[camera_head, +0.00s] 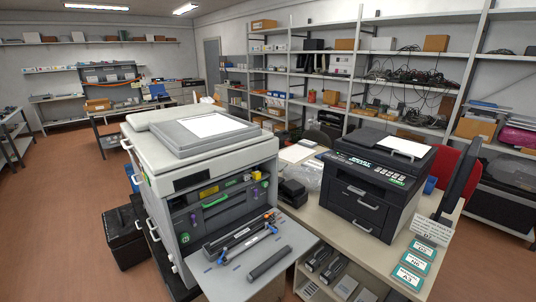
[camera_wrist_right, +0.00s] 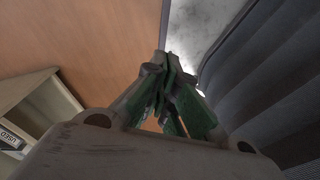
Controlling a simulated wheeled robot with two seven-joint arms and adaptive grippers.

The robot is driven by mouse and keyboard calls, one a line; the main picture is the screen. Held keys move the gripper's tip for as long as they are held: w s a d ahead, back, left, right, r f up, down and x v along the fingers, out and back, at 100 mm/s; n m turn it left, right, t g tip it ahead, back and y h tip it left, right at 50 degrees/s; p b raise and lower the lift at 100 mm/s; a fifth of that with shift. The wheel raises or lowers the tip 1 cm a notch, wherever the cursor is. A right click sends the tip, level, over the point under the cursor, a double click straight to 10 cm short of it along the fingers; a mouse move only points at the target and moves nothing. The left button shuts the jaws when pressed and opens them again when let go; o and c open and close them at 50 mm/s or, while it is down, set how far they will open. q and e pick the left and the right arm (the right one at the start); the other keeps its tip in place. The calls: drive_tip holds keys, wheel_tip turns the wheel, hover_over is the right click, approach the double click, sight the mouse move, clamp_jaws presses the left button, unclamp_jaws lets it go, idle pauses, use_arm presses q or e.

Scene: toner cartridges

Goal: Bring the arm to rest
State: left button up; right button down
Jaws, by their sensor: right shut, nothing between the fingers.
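My right gripper (camera_wrist_right: 167,85) shows in the right wrist view, its green-padded fingers drawn together with nothing between them. It hangs beside a dark ribbed surface at the right of that view. Neither gripper shows in the head view. In the head view a large grey printer (camera_head: 215,185) stands with its front open. Dark toner cartridges lie on its lowered front panel: a long one (camera_head: 238,236) towards the back and a plain cylinder (camera_head: 270,263) nearer the front edge.
A black printer (camera_head: 370,185) and a dark monitor (camera_head: 461,185) stand on the desk at right. Green-edged cards (camera_head: 414,262) lie along its front. Shelves line the far walls. Brown floor (camera_head: 60,220) is open at left. A shelf unit (camera_wrist_right: 35,120) shows at left in the wrist view.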

drive_tip(key=s, duration=0.1)
drive_tip(key=s+f, duration=0.1)
drive_tip(key=s, duration=0.1)
drive_tip(key=s+d+f, duration=0.1)
drive_tip(key=s, duration=0.1)
idle(0.3)
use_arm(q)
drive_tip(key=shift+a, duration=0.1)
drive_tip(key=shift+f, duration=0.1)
use_arm(e)
drive_tip(key=shift+f, duration=0.1)
